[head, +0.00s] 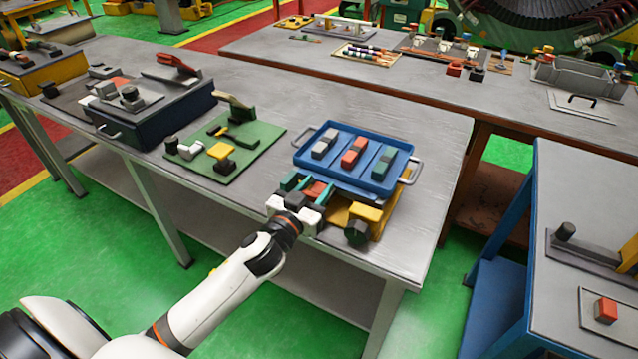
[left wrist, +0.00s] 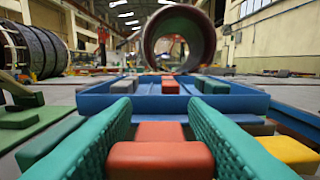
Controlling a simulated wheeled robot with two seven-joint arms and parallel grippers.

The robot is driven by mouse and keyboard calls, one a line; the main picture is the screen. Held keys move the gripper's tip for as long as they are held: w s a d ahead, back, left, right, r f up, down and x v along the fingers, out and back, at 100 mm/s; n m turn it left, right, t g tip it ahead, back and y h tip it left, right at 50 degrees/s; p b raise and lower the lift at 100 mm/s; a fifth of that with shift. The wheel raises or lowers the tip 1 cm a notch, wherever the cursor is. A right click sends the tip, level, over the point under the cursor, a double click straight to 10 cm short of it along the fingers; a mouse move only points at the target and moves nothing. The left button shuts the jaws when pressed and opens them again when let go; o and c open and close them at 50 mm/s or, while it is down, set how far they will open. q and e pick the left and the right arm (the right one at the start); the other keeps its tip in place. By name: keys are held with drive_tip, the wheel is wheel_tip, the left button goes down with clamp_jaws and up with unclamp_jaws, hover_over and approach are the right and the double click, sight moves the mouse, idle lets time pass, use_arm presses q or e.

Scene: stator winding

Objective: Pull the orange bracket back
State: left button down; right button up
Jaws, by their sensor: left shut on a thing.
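The orange bracket (head: 317,188) sits at the table's front edge, just in front of the blue tray (head: 346,181). In the left wrist view the bracket (left wrist: 160,158) is a low orange block with a second orange part behind it. My left gripper (head: 308,187) reaches in from the lower left, its two green ribbed fingers on either side of the bracket. In the left wrist view the fingers (left wrist: 160,135) flank the orange block, shut on it. The bracket's underside is hidden. My right gripper is out of view.
The tray holds a grey, an orange (head: 354,152) and a teal block (head: 383,161). A yellow block (head: 365,213) and a dark knob (head: 357,232) stand right of my gripper. A green board (head: 251,150) lies to the left. The table's right side is clear.

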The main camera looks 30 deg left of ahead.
use_arm(q)
drive_tip(key=shift+f, duration=0.1)
drive_tip(key=c, duration=0.8)
unclamp_jaws()
drive_tip(key=shift+s, duration=0.15)
drive_tip(key=shift+c, duration=0.2)
drive_tip(key=shift+s, duration=0.4)
drive_tip(key=s+b, duration=0.2)
drive_tip(key=s, duration=0.9)
drive_tip(key=shift+a+b, duration=0.2)
drive_tip(key=shift+b, duration=0.15)
